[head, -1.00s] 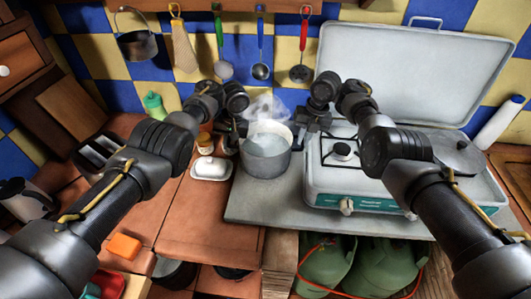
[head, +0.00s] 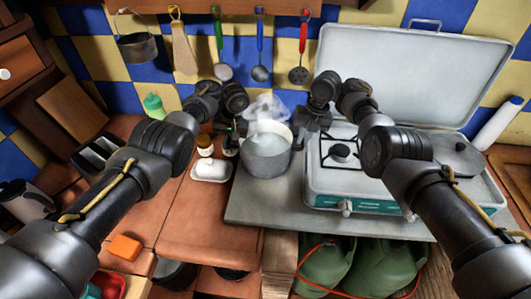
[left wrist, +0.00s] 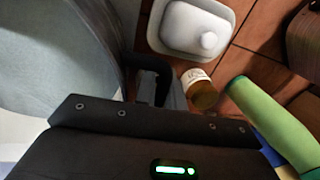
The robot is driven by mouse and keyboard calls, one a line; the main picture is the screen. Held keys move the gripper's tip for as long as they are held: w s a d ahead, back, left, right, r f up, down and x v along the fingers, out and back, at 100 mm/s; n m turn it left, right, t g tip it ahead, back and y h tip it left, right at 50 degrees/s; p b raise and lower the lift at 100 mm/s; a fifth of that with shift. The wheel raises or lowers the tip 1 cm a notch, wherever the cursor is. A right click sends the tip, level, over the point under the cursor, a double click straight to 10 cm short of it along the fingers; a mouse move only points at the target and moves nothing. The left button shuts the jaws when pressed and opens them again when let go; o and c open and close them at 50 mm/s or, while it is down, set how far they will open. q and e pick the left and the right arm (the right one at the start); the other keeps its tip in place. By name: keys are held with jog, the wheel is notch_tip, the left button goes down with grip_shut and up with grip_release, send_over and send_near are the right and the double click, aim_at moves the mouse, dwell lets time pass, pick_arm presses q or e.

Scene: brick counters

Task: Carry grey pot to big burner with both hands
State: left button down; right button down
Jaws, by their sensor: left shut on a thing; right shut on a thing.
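The grey pot (head: 266,162) is upright at the left end of the grey slab, with pale liquid and steam at its top. I cannot tell whether its base touches the slab. My left gripper (head: 236,137) is shut on the pot's left handle. A burner (head: 341,153) under a black grate is on the stove, right of the pot.
The stove's raised lid (head: 405,75) stands behind it. A grey pan lid (head: 457,158) covers the stove's right part. A white butter dish (head: 211,169) and a small jar (head: 204,146) are left of the pot. Utensils hang on the wall behind.

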jog(key=shift+r+p, duration=1.85)
jog(key=shift+r, duration=0.35)
jog(key=shift+s+f, duration=0.1)
